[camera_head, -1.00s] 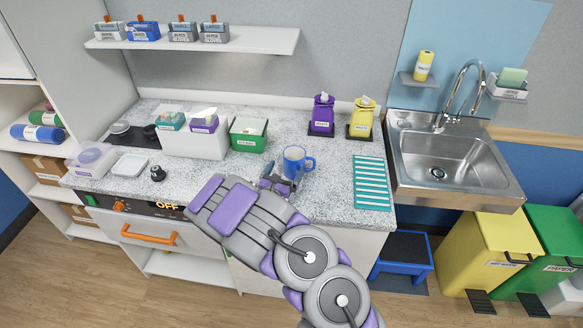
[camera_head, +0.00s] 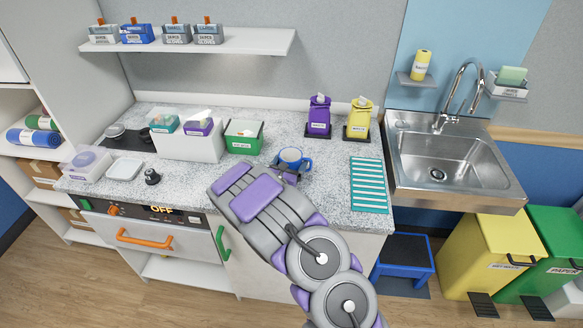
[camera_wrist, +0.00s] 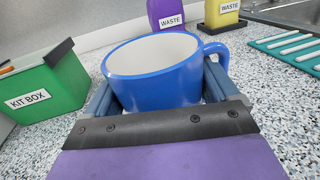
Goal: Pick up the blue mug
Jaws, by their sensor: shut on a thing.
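The blue mug (camera_head: 293,157) has a white inside and stands upright at the counter's front half. In the wrist view the mug (camera_wrist: 160,80) sits between the two fingers of my gripper (camera_wrist: 160,92), with its handle to the right. The fingers are shut on the mug's sides. In the head view my gripper (camera_head: 288,168) is at the near side of the mug and partly hidden behind my arm. The mug's base is hidden by the gripper, so I cannot tell whether it touches the counter.
A green kit box (camera_head: 244,136) stands left of the mug. Purple (camera_head: 318,117) and yellow (camera_head: 358,119) waste containers stand behind it. Speckled counter is free around the mug.

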